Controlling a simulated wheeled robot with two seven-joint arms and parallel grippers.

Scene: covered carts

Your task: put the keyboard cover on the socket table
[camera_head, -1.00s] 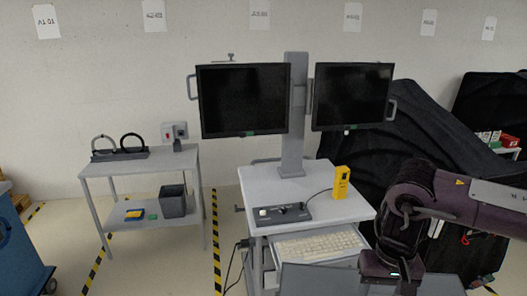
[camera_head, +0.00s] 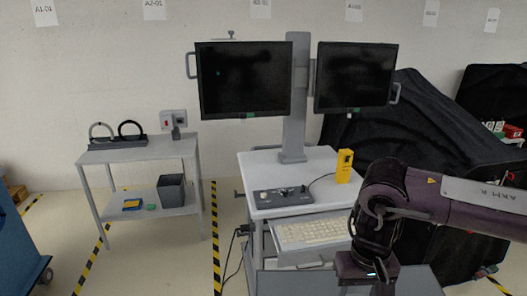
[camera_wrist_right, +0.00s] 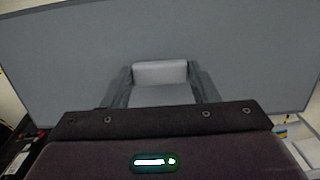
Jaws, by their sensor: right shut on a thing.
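The keyboard cover is a flat grey panel (camera_head: 415,282) at the bottom of the head view, in front of the cart's keyboard drawer. It fills most of the right wrist view (camera_wrist_right: 60,60). My right gripper (camera_wrist_right: 162,88) is shut on it around a light grey grip part at its middle. In the head view my right arm hides the fingers. The socket table (camera_head: 148,154) is a grey two-level table at the left, against the wall. A socket box (camera_head: 173,119) is at its back right corner. My left gripper is not in view.
The cart (camera_head: 325,166) carries two monitors, a control panel (camera_head: 283,196) and a yellow device (camera_head: 344,165). Its keyboard (camera_head: 313,231) lies uncovered on the drawer. Floor shows between table and cart.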

